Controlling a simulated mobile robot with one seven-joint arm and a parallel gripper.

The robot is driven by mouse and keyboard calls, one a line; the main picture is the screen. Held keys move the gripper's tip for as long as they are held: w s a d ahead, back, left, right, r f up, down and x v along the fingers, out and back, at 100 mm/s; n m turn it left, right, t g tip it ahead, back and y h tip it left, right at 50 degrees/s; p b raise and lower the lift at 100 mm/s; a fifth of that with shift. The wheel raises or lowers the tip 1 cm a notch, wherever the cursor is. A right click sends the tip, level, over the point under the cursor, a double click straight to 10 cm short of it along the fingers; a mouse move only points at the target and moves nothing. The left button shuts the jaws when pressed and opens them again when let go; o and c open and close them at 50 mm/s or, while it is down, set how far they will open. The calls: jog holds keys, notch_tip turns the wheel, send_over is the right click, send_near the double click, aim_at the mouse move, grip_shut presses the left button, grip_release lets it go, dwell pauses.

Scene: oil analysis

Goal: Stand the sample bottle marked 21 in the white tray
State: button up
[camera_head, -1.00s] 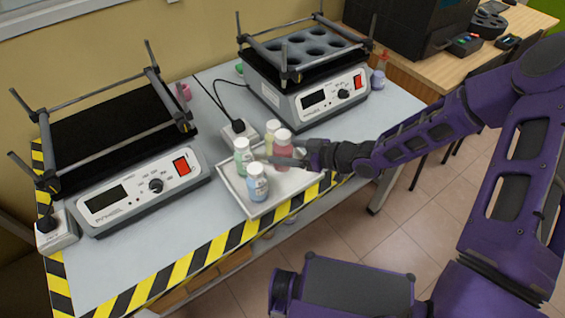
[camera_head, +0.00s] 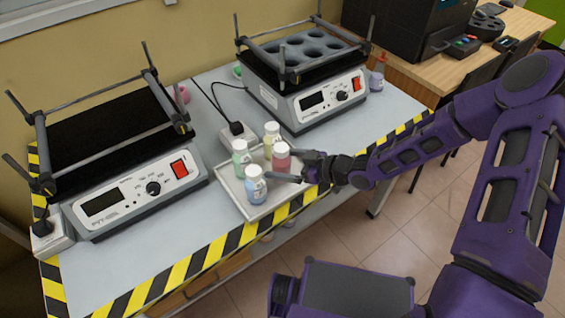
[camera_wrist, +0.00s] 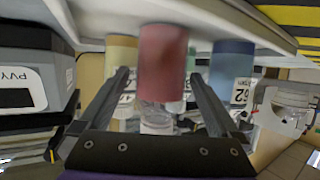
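The white tray (camera_head: 229,186) sits on the bench and holds a red bottle (camera_head: 281,161), a green bottle (camera_head: 241,161), a yellow bottle (camera_head: 269,146) and a blue bottle (camera_head: 256,189), all upright with white caps. My gripper (camera_head: 280,168) is at the tray's right side, fingers open. In the wrist view, upside down, the red bottle (camera_wrist: 163,65) stands between the spread fingers of my gripper (camera_wrist: 158,78), with gaps on both sides. No number is readable on the red bottle, and I see no label marked 21.
A shaker with a black platform (camera_head: 110,140) stands left of the tray; another with a holed rack (camera_head: 305,75) stands behind. A white plug block (camera_head: 236,134) is close behind the tray. Striped tape (camera_head: 200,258) marks the bench's front edge.

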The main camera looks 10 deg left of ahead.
jog(key=shift+r, duration=0.1)
jog(key=shift+d+r, duration=0.15)
jog(key=shift+r, duration=0.05)
jog(key=p+v, duration=0.2)
jog(key=v, duration=0.9)
jog(key=shift+d, duration=0.3)
jog(key=shift+s+r, duration=0.1)
